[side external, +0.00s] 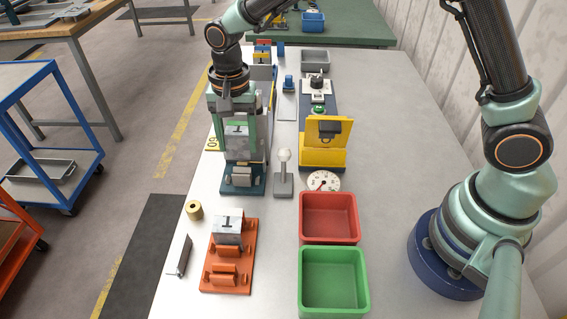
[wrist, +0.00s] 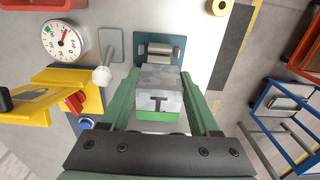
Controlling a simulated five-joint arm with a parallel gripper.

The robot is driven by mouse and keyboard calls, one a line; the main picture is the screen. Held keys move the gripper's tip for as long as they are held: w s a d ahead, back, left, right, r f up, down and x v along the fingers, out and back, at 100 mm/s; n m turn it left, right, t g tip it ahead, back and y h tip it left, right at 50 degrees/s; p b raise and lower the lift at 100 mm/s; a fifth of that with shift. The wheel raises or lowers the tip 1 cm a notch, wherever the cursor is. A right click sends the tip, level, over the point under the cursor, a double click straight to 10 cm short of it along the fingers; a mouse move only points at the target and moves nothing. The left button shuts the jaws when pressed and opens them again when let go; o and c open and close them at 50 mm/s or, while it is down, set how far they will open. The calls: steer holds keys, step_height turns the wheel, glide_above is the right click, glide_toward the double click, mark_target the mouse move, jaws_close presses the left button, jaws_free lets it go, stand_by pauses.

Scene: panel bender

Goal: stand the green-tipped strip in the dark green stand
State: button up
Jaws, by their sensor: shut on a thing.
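My gripper (side external: 241,150) points down over the dark green stand (side external: 243,187), with its two green fingers on either side of a grey metal strip (side external: 238,148). In the wrist view the strip (wrist: 160,100) lies between the fingers (wrist: 159,80), with a dark T mark and a green end nearest the palm. The dark green stand (wrist: 140,48) shows beyond the strip's far end, with a metal roller on it. The strip's lower end is hidden, so I cannot tell whether it is inside the stand or just above it.
An orange stand (side external: 224,283) with a T-marked metal piece is in front. A round-knobbed lever (side external: 284,172), a yellow machine (side external: 322,155) and a dial (side external: 323,181) stand close on the right. Red (side external: 329,241) and green (side external: 334,306) bins are nearer the front.

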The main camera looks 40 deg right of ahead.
mark_target(236, 134)
steer(key=shift+f, duration=2.25)
steer(key=shift+f, duration=0.1)
steer(key=o, duration=1)
steer(key=shift+c, duration=0.2)
steer(key=shift+o, duration=0.2)
steer(key=shift+r, duration=4.5)
